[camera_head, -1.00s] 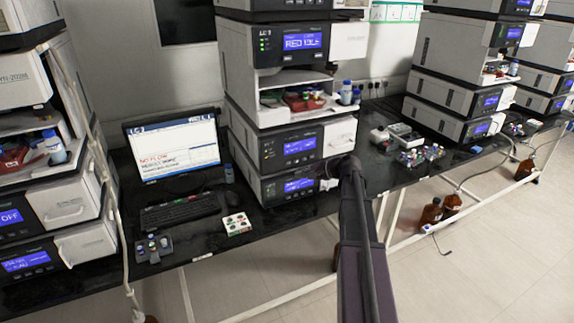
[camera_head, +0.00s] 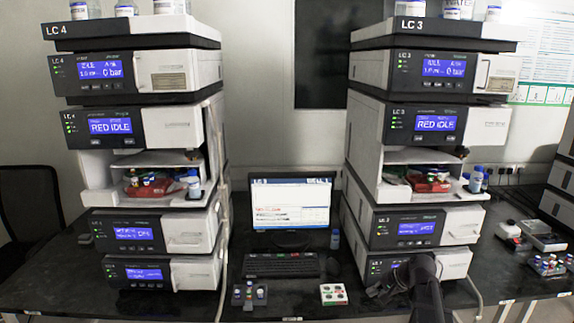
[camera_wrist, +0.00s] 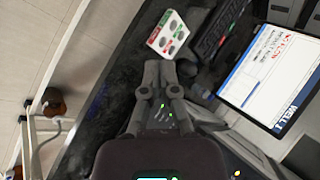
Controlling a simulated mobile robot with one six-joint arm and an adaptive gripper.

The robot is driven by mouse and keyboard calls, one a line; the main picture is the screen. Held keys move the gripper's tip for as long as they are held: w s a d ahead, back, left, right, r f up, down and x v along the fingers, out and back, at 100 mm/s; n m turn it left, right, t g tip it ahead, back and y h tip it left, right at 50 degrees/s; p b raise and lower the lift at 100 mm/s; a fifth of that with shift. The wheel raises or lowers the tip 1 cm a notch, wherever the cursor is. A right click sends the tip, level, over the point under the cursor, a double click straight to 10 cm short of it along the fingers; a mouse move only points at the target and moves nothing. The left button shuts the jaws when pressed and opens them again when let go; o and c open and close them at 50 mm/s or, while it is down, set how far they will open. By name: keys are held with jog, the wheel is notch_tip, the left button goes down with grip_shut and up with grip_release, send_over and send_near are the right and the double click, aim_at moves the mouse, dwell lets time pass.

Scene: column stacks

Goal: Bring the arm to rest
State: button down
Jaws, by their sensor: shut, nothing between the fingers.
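My arm (camera_head: 426,290) rises from the bottom edge in the head view, in front of the foot of the LC 3 stack (camera_head: 415,222). My gripper (camera_wrist: 161,72) shows in the wrist view with its two grey fingers together and nothing held between them.
The LC 4 stack (camera_head: 146,180) stands at left. More devices (camera_head: 540,236) and a vial rack (camera_head: 548,264) stand at right. A brown bottle (camera_wrist: 52,101) is below the bench edge.

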jog(key=s+a+f+n+g+h, duration=0.1)
jog(key=s+a+n+g+h, duration=0.1)
jog(key=s, duration=0.6)
jog(key=s+a+f+n+g+h+p, duration=0.1)
jog(key=s+a+n+g+h, duration=0.1)
jog(key=s+a+n+h, duration=0.2)
jog(key=s+a+n, duration=0.1)
jog(key=s+a, duration=0.2)
jog(key=s, duration=0.1)
jog(key=shift+a+f+n+h, duration=0.3)
jog(key=shift+f, duration=0.1)
jog(key=shift+d, duration=0.1)
dwell(0.6)
